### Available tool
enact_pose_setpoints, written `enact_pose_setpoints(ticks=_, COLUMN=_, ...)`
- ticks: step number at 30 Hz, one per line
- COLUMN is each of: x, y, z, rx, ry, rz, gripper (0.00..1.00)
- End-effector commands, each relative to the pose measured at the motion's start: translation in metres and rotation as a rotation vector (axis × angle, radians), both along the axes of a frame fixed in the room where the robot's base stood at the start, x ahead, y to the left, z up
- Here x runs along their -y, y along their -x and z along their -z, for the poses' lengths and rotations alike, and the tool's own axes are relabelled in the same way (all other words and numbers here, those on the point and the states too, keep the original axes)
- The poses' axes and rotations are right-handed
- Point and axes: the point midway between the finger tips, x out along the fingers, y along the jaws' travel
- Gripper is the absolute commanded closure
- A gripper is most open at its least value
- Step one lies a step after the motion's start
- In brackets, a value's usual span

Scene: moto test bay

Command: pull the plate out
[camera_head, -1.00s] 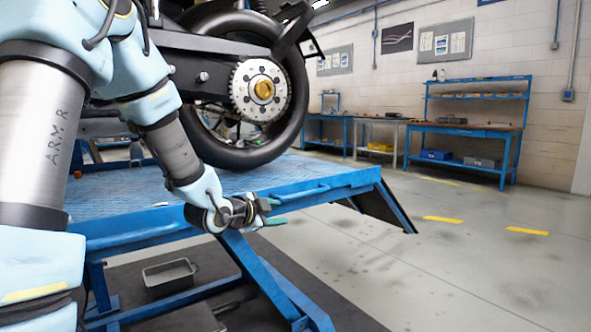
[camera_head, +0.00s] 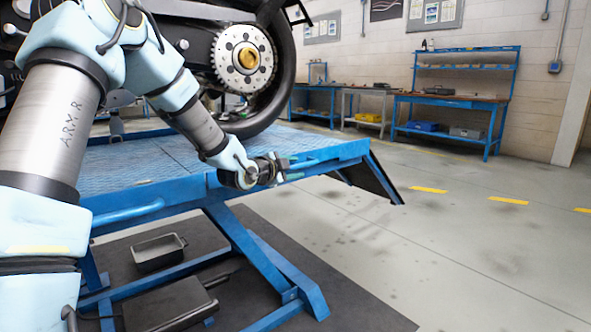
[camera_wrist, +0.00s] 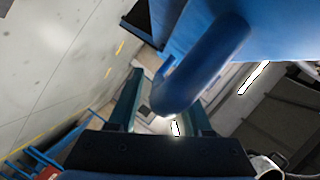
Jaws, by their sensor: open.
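The plate is most likely the blue ribbed top (camera_head: 150,163) of the lift table in the head view; a separate sliding plate cannot be made out. A blue bar handle (camera_head: 322,160) runs along its front edge. My gripper (camera_head: 289,168) is at the left end of this handle, jaws open. In the wrist view the rounded blue handle (camera_wrist: 205,65) reaches down between the two dark green fingers of my gripper (camera_wrist: 163,103). Whether a finger touches it cannot be told. A second blue handle (camera_head: 128,213) is farther left on the same edge.
A motorcycle's rear wheel (camera_head: 250,85) stands on the lift. A grey tray (camera_head: 159,252) and a dark box (camera_head: 170,303) lie on the dark floor mat below. A dark ramp flap (camera_head: 372,178) hangs at the lift's right end. The floor at right is open; blue workbenches (camera_head: 450,98) stand behind.

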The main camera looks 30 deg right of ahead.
Motion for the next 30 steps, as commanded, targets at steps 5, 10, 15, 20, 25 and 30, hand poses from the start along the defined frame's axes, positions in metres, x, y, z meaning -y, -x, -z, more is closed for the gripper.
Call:
enact_pose_setpoints(ticks=5, x=0.0066, y=-0.0031, z=0.002, rx=-0.001, ry=0.0, rz=0.0, gripper=0.5)
enact_pose_setpoints(ticks=10, x=0.0067, y=-0.0031, z=0.0017, rx=-0.001, ry=0.0, rz=0.0, gripper=0.5)
enact_pose_setpoints(ticks=15, x=0.0064, y=-0.0031, z=0.0015, rx=-0.001, ry=0.0, rz=0.0, gripper=0.65)
enact_pose_setpoints(ticks=20, x=0.0063, y=-0.0032, z=0.0016, rx=-0.001, ry=0.0, rz=0.0, gripper=0.83)
enact_pose_setpoints(ticks=25, x=0.0063, y=-0.0031, z=0.0016, rx=-0.001, ry=0.0, rz=0.0, gripper=1.0)
enact_pose_setpoints(ticks=30, x=0.0062, y=-0.0031, z=0.0018, rx=-0.001, ry=0.0, rz=0.0, gripper=1.0)
